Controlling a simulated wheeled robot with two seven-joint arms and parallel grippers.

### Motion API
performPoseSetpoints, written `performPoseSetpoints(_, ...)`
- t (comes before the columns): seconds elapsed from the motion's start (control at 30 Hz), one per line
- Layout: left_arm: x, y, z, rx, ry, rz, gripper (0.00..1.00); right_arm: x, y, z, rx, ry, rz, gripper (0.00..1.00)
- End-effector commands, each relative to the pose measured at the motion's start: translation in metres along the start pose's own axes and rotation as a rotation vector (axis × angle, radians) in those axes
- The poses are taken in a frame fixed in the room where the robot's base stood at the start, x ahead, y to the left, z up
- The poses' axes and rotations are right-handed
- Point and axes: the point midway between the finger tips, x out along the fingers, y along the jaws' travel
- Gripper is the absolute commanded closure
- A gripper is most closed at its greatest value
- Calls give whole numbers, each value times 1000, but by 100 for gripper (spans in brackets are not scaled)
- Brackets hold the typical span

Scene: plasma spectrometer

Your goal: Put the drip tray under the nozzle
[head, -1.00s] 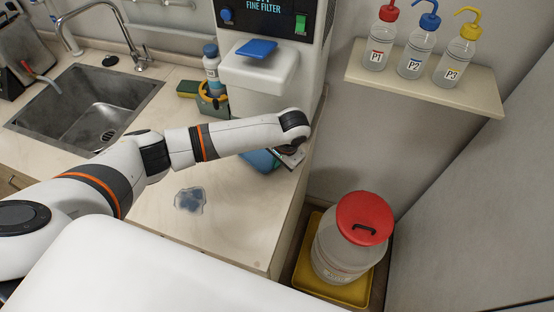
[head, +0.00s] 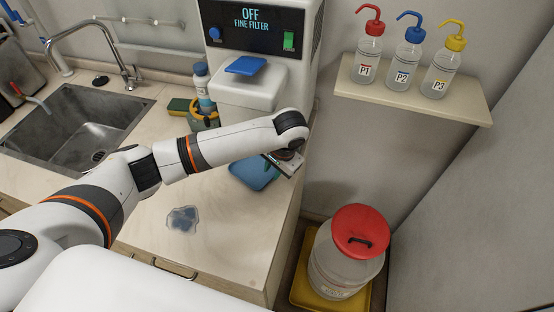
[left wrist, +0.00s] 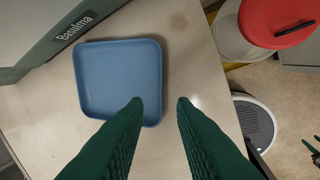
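The drip tray is a shallow blue square tray (head: 250,174) lying flat on the counter at the foot of the spectrometer (head: 262,88), partly hidden by my left arm. It shows whole in the left wrist view (left wrist: 120,75), apart from a corner behind a finger. My left gripper (head: 284,164) is above the counter beside the tray's right side. Its green fingers (left wrist: 160,101) are apart with nothing between them; the left fingertip overlaps the tray's near edge in the left wrist view. The nozzle cannot be made out.
A clear bag-like item with blue contents (head: 182,220) lies on the counter. A sink (head: 85,120) is at left. A red-lidded container (head: 345,255) stands in a yellow tray right of the counter edge. Wash bottles (head: 408,64) stand on a wall shelf (head: 420,100).

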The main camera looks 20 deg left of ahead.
Motion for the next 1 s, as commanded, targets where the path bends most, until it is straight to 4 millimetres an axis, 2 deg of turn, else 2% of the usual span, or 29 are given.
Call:
performPoseSetpoints(0.1, -26, -1, 1, 2, -4, -2, 76, 5, -1, 0, 1, 0, -1, 64)
performPoseSetpoints(0.2, -44, -1, 1, 1, -4, -1, 76, 7, -1, -1, 1, 0, -1, 64)
performPoseSetpoints(0.4, -65, 0, 0, 1, -1, -1, 76, 9, -1, -1, 1, 0, -1, 64)
performPoseSetpoints(1.0, -68, 0, 0, 0, 1, -1, 76, 9, 0, 0, 1, -1, 0, 64)
